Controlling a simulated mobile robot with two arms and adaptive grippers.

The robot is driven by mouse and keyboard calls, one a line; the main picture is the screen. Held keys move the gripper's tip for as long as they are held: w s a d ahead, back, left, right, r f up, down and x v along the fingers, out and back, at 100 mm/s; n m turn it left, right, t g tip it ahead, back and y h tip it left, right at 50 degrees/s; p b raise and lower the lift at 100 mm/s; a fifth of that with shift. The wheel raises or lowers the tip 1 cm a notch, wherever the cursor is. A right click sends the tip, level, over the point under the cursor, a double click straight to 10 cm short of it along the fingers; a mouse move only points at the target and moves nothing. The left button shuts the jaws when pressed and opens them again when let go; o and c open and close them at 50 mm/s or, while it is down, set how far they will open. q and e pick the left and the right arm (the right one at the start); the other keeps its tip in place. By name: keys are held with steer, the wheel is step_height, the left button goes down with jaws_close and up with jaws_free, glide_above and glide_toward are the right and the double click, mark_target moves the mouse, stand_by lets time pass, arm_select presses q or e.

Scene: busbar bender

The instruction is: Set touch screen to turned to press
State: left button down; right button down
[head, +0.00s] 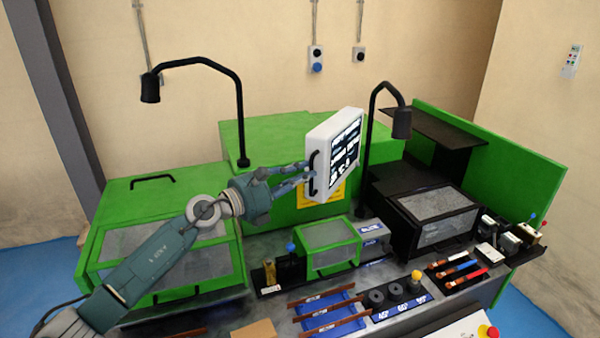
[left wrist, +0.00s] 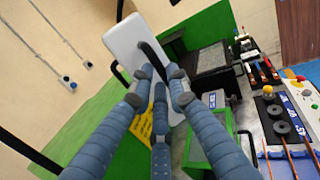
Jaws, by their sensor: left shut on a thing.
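The touch screen (head: 336,152) is a white box with a lit black-and-white display facing right, standing above the green bender. A black handle (head: 314,173) runs along its left side. My left gripper (head: 308,174) reaches in from the left and its fingers are shut on this handle. In the left wrist view the fingers (left wrist: 158,76) close around the black handle (left wrist: 152,55) on the white back or side of the touch screen (left wrist: 130,42). The exact finger contact is partly hidden. My right gripper is not in view.
A black lamp (head: 401,122) on a curved post stands just right of the screen, and another lamp (head: 150,88) stands to the left. The green machine (head: 262,140) and a black press with a clear cover (head: 437,203) lie around. Blue trays (head: 328,312) are in front.

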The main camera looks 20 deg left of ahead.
arm_select(q)
steer(key=shift+s+d+f, duration=0.15)
steer(key=shift+d+f, duration=0.1)
steer(key=shift+f, duration=0.2)
steer(key=c, duration=1.8)
jaws_free()
steer(key=shift+o, duration=0.7)
steer(key=shift+s+r, duration=0.15)
steer(key=v, duration=1.2)
steer(key=shift+r, duration=0.2)
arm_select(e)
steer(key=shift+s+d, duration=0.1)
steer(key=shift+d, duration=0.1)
arm_select(q)
steer(key=shift+s+a, duration=0.1)
steer(key=shift+s, duration=0.05)
